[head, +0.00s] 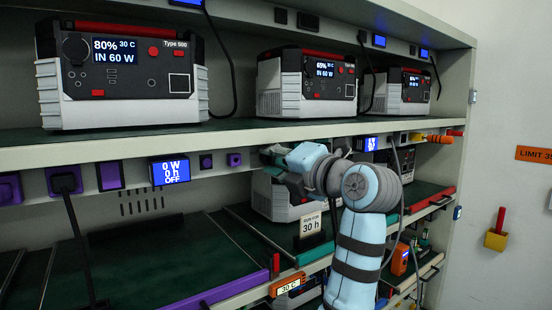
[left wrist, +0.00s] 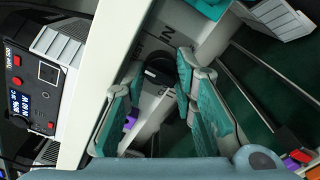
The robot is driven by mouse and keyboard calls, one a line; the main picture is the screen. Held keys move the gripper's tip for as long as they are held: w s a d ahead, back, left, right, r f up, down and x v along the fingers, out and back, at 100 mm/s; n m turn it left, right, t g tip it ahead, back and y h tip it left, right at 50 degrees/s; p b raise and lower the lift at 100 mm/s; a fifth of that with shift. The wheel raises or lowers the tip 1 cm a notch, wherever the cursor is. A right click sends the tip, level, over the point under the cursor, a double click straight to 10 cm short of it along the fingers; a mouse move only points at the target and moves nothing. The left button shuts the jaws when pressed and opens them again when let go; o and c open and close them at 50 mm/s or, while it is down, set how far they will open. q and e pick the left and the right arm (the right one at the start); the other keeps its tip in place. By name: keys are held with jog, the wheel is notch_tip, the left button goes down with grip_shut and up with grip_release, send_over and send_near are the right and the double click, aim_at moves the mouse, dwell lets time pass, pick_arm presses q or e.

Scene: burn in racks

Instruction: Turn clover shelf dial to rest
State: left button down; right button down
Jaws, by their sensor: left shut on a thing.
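The shelf dial, a black round knob (left wrist: 158,72) with a pale pointer mark, sits on the pale shelf front in the left wrist view. Lettering ending in "IN" is beside it; I cannot read the dial's setting fully. My left gripper (left wrist: 161,68) has its teal fingers on either side of the knob and is shut on it. In the head view my left gripper (head: 268,156) is at the shelf's front rail, where it hides the dial. A teal fitting (left wrist: 205,6) is close to the dial. My right gripper is not in view.
Power units stand on the upper shelf, one showing 80% (head: 130,70). A display reading 0 W, 0 h, OFF (head: 169,172) is left of the gripper. A "30 h" card (head: 312,226) stands below. Black cables hang in front of the rack. The lower left bay (head: 130,265) is empty.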

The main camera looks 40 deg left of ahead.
pick_arm(q)
jog(key=c, duration=1.3)
grip_release()
jog(key=shift+r, duration=0.1)
